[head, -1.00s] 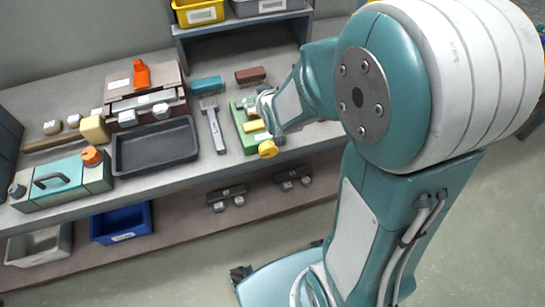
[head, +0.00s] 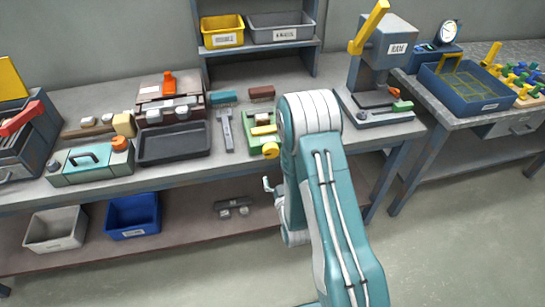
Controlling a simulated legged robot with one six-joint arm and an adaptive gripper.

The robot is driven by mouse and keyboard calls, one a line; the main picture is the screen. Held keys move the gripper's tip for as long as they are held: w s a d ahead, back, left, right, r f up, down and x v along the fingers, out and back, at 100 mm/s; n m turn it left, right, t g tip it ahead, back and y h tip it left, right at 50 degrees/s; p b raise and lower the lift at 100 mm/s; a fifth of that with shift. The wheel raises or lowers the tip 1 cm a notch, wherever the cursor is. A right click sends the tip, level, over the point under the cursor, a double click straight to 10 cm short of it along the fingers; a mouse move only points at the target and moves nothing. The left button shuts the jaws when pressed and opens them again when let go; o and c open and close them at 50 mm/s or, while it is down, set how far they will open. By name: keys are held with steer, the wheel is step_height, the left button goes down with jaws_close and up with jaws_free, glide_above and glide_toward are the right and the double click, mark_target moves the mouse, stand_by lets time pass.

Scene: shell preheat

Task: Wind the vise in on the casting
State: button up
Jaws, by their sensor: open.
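The green vise (head: 252,144) stands near the front edge of the bench, in the middle of the head view. A round yellow knob (head: 270,150) sticks out of its front. A yellow piece (head: 263,130) lies across its top. I cannot make out the casting for sure or tell how close the jaws are to it. My arm hides the vise's right side. My gripper (head: 268,187) is small in view, below and in front of the vise and apart from it. It is open, with nothing seen between its fingers.
A black tray (head: 174,157), a grey-handled tool (head: 226,138) and a teal toolbox (head: 92,165) lie left of the vise. A grey press (head: 372,100) with a yellow lever stands to the right. A blue bin (head: 132,215) sits on the lower shelf.

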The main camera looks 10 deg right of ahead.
mark_target(271, 154)
steer(key=w, duration=1)
steer(key=shift+w, duration=0.4)
steer(key=c, duration=1)
